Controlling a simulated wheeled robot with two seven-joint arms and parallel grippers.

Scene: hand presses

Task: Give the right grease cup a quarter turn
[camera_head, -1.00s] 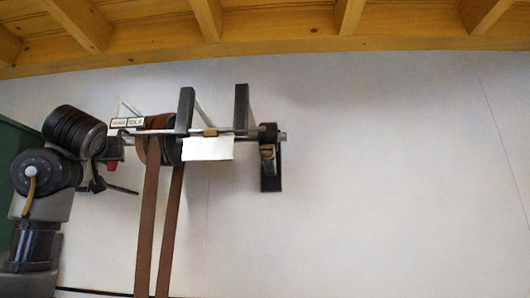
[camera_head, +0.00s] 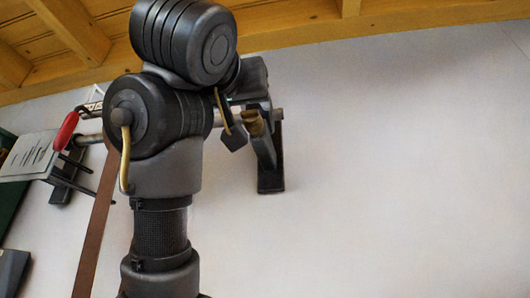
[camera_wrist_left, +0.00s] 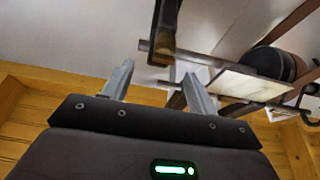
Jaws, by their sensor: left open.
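The brass-coloured right grease cup (camera_head: 254,123) appears at the shaft's right-end bracket (camera_head: 268,165), just right of my left arm in the head view. My left gripper (camera_head: 234,138) is close beside it on the left, mostly hidden behind my own wrist. In the left wrist view, the two fingers of the left gripper (camera_wrist_left: 157,70) stand apart with nothing between them. The shaft end (camera_wrist_left: 146,46) and the dark bracket (camera_wrist_left: 165,28) lie just beyond the fingertips. My right gripper is not in view.
Brown belts (camera_head: 98,225) hang down left of my arm. In the left wrist view, dark pulleys (camera_wrist_left: 268,61) and a pale plate (camera_wrist_left: 236,83) sit along the shaft. The wall right of the bracket is clear.

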